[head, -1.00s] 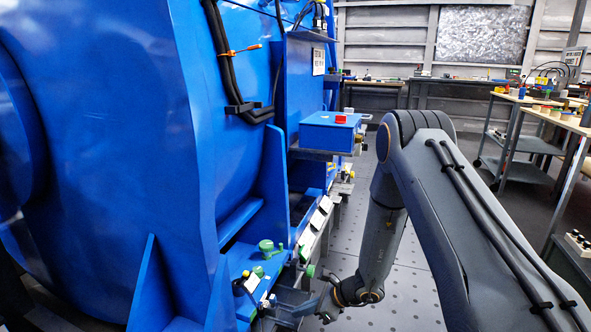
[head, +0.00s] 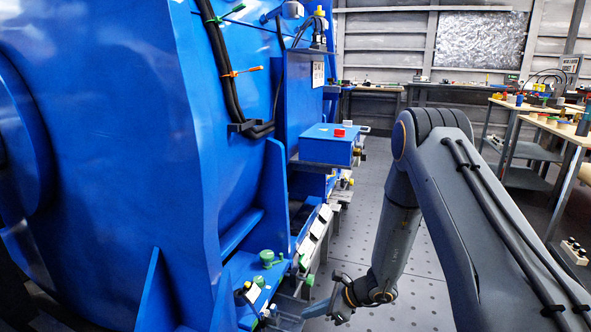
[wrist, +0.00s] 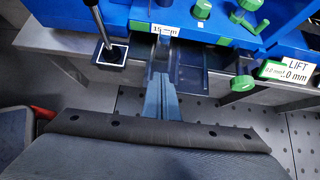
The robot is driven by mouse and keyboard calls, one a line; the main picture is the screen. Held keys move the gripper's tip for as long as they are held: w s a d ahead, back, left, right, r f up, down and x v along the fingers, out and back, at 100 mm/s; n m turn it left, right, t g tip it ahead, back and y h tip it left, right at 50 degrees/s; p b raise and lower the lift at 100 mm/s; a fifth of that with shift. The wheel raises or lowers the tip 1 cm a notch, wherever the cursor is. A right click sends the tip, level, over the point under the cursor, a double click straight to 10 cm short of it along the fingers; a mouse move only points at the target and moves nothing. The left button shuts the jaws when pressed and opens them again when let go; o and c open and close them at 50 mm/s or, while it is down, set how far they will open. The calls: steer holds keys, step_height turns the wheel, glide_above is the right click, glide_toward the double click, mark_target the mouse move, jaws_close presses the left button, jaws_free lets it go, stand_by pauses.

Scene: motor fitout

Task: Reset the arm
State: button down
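My arm reaches down in front of the blue motor housing (head: 110,130). My gripper (head: 316,309) is low beside the housing's foot, at the bottom of the head view. In the wrist view my gripper (wrist: 160,92) points toward the foot's edge. Its two blue-grey fingers lie side by side, shut, with nothing visible between them. The fingertips overlap a dark bracket (wrist: 190,65) below a "15 mm" label (wrist: 152,27); I cannot tell whether they touch it.
A black lever (wrist: 99,25) stands at left. A blue box with a red button (head: 339,133) is farther back. Workbenches (head: 545,125) stand right; perforated floor (head: 420,265) lies between.

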steer(key=s+a+r+n+g, duration=0.1)
steer(key=s+a+r+n, duration=0.1)
steer(key=s+r+n, duration=0.35)
steer(key=s+a+r+n+g+h, duration=0.1)
steer(key=s+r+n+g, duration=0.15)
steer(key=r, duration=0.65)
steer(key=s+a+r+n+g, duration=0.1)
steer(key=s+a+r+n, duration=0.1)
steer(key=s+r+n, duration=0.4)
steer(key=s+d+r+n+t+h+p, duration=0.1)
steer(key=s+d+r+n+h, duration=0.35)
steer(key=s+r, duration=0.3)
steer(key=s+d+r+n+h, duration=0.3)
steer(key=s+d+r+n, duration=0.35)
steer(key=s, duration=0.25)
steer(key=d+r+m+p, duration=0.3)
steer(key=d+r+p, duration=0.5)
steer(key=p, duration=0.8)
steer(key=shift+s+d+r+p, duration=0.25)
steer(key=shift+r+p, duration=0.1)
steer(key=shift+r, duration=0.35)
steer(key=shift+a, duration=0.1)
